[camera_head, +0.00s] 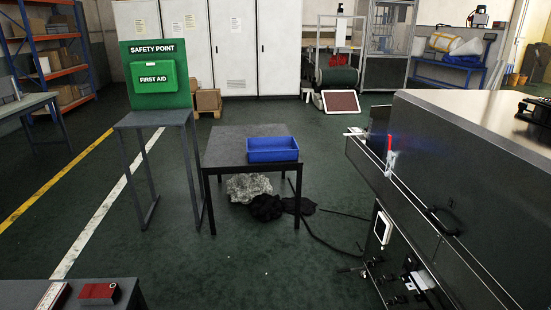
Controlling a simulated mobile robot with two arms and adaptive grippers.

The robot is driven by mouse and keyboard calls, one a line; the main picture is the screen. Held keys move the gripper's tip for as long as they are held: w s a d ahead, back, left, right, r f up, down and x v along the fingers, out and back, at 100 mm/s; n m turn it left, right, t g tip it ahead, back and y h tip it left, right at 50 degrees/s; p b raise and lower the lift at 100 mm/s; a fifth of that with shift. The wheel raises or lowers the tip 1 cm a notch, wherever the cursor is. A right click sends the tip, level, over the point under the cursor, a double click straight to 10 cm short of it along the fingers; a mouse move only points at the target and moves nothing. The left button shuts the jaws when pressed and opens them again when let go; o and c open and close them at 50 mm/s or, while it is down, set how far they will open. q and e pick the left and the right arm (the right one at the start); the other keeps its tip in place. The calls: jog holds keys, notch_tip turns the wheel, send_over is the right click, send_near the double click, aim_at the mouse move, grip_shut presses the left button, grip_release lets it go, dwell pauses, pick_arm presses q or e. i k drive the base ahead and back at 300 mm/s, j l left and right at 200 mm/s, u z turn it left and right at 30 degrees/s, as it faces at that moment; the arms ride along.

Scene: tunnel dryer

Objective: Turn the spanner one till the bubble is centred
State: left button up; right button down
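I cannot make out a spanner or a level bubble in the head view. A large dark metal machine (462,165) with a lighter top fills the right side. A small red and white part (390,155) stands up at its left edge, beside a long metal rail. Below, several small dark fittings and a white piece (421,281) sit on the machine's lower side, too small and dark to name. Neither of my grippers shows.
A dark table (240,150) with a blue bin (272,149) stands mid-floor, with crumpled bags (248,186) and a cable beneath. A first-aid stand (155,118) is left of it. A bench with a red box (98,292) is bottom left. The centre-front floor is clear.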

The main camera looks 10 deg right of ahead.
aim_at(339, 271)
jog(key=i+j+z, duration=0.1)
jog(key=i+z, duration=0.25)
jog(key=i, duration=0.25)
jog(key=i+j+z, duration=0.35)
jog(key=i, duration=0.2)
jog(key=i+j+z, duration=0.35)
jog(key=i, duration=0.2)
